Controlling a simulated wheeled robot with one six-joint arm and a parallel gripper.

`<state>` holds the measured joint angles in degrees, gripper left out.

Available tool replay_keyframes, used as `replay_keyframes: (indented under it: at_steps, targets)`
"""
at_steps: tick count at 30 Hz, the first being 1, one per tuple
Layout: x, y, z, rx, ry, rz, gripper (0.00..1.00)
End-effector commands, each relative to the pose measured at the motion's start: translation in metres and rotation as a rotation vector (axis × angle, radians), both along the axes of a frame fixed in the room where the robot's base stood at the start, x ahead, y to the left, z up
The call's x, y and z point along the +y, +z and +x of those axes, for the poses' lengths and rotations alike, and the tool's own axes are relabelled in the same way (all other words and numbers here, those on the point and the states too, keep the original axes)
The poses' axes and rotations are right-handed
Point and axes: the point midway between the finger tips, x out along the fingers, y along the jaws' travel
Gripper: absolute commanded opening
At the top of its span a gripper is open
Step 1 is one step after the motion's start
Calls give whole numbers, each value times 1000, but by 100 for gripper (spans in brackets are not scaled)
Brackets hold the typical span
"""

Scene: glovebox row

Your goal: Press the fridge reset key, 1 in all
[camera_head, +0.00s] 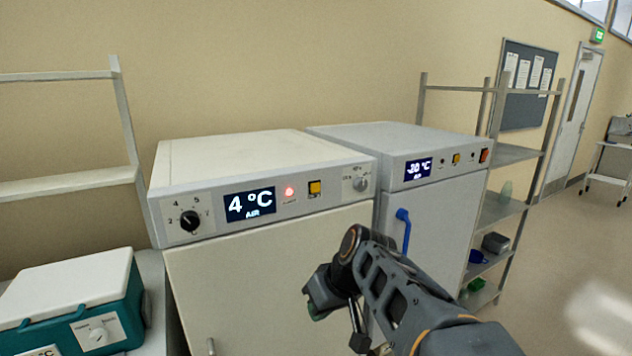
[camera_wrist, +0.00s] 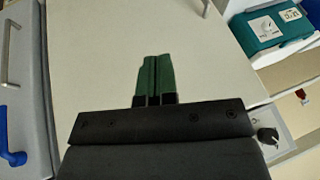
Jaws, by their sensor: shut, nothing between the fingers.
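The fridge (camera_head: 270,270) is the cream cabinet at the centre of the head view, with a display (camera_head: 250,204) reading 4 °C AIR. A red lamp (camera_head: 290,192) glows on its panel. The square yellow key (camera_head: 314,189) sits just right of that lamp; its label is too small to read. My gripper (camera_head: 318,310) is in front of the fridge door, below the panel and apart from the key. In the wrist view its green fingers (camera_wrist: 157,68) are together and empty, over the cream door. The key is not seen in the wrist view.
A grey freezer (camera_head: 430,210) with its own yellow key (camera_head: 456,159), red switch (camera_head: 484,156) and blue handle (camera_head: 404,228) stands right of the fridge. The fridge panel also has a black dial (camera_head: 189,220) and a grey knob (camera_head: 360,184). A teal box (camera_head: 75,310) stands at left.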

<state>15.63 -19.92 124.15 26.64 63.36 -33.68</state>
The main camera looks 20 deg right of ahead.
Motion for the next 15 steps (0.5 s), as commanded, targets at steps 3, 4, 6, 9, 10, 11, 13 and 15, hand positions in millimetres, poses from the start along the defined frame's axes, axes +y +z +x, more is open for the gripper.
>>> replay_keyframes:
  at_steps: [3, 4, 6, 9, 10, 11, 13, 15]
  targets:
    - [-27, 52, 37, -133, 82, 115, 0]
    - [-34, 63, 44, -172, 105, 136, 0]
    - [-49, 86, 59, -270, 151, 173, 0]
    - [-70, 114, 75, -397, 206, 202, 0]
    - [-76, 120, 78, -432, 219, 205, 0]
    - [-81, 126, 81, -463, 231, 208, 0]
    - [-91, 138, 86, -524, 253, 210, 0]
    - [-98, 145, 89, -567, 267, 211, 0]
